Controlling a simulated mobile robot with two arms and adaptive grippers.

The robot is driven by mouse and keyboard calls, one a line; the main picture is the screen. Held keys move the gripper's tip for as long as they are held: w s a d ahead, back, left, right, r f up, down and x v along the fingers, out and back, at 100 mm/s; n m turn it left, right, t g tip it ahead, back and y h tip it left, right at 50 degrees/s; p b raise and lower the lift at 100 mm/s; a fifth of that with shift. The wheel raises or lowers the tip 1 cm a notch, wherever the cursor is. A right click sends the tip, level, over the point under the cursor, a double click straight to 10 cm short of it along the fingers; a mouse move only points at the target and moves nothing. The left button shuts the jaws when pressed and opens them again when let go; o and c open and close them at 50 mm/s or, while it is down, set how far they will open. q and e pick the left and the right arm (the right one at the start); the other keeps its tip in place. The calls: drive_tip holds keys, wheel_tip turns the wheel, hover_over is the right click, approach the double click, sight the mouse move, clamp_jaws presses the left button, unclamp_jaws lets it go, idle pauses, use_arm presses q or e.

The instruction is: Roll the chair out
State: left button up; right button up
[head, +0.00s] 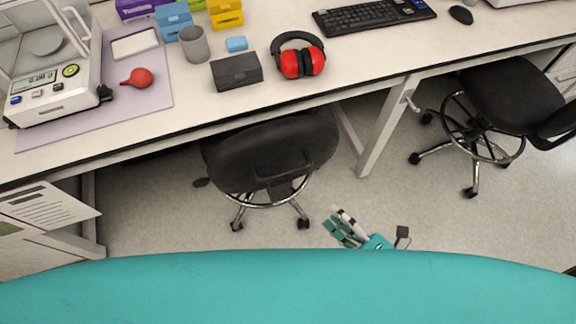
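A black chair (275,155) with a chrome foot ring and casters stands at the middle of the bench, its backrest facing me and its front part under the bench top. A second black chair (512,95) stands at the right, partly under the bench. My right gripper (333,219) is low over the floor, to the right of and nearer than the middle chair. Its fingers look apart with nothing between them, and it does not appear to touch the chair. My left gripper is not in view.
The white bench (206,103) crosses the view; a bench leg (385,128) stands between the chairs. A balance (50,75), red earmuffs (299,58) and a keyboard (372,15) are on top. Grey floor (165,215) is open in front of the bench.

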sight(286, 172)
drive_tip(key=p+x, duration=0.2)
drive_tip(key=x, duration=1.5)
drive_tip(key=shift+w+a+p, duration=0.1)
drive_tip(key=shift+p, duration=0.3)
clamp_jaws()
